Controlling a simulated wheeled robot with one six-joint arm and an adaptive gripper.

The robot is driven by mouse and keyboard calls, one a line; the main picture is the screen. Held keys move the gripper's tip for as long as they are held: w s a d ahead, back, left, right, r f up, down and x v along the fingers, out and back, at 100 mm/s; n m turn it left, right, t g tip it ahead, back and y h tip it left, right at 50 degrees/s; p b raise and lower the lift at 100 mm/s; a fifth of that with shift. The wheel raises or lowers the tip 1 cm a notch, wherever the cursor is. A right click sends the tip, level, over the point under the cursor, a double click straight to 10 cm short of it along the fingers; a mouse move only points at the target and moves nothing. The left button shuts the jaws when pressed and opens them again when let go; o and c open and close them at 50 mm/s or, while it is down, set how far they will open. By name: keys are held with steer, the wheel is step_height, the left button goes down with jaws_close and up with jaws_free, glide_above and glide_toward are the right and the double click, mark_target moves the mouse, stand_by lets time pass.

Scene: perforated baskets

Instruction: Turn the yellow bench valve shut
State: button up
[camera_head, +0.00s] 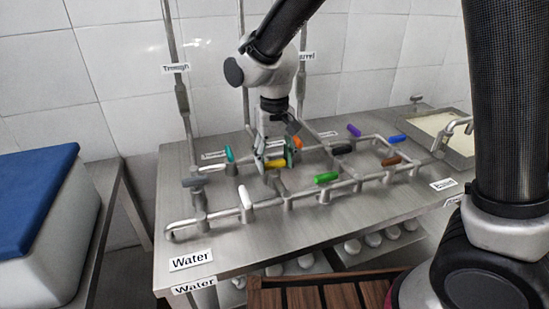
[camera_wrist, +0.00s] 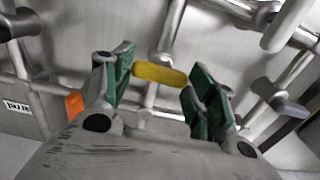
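The yellow bench valve handle (camera_head: 276,164) sits on the pipe frame on the metal bench, partly hidden by my gripper (camera_head: 276,154). In the wrist view the yellow handle (camera_wrist: 160,74) lies crosswise between the two green-padded fingers of my gripper (camera_wrist: 162,88). My gripper is open. The handle's left end is close to or touching the left finger; I cannot tell which.
An orange handle (camera_head: 296,142) is close beside my gripper. Teal (camera_head: 229,154), white (camera_head: 245,197), green (camera_head: 327,177), black (camera_head: 342,149), brown (camera_head: 390,161), purple (camera_head: 354,131) and blue (camera_head: 397,139) handles stand around it. Upright pipes (camera_head: 182,95) rise behind. The bench front (camera_head: 270,240) is clear.

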mark_target(275, 161)
steer(key=o, duration=0.4)
steer(key=shift+o, duration=0.2)
step_height(275, 161, up, 12)
stand_by(0.5)
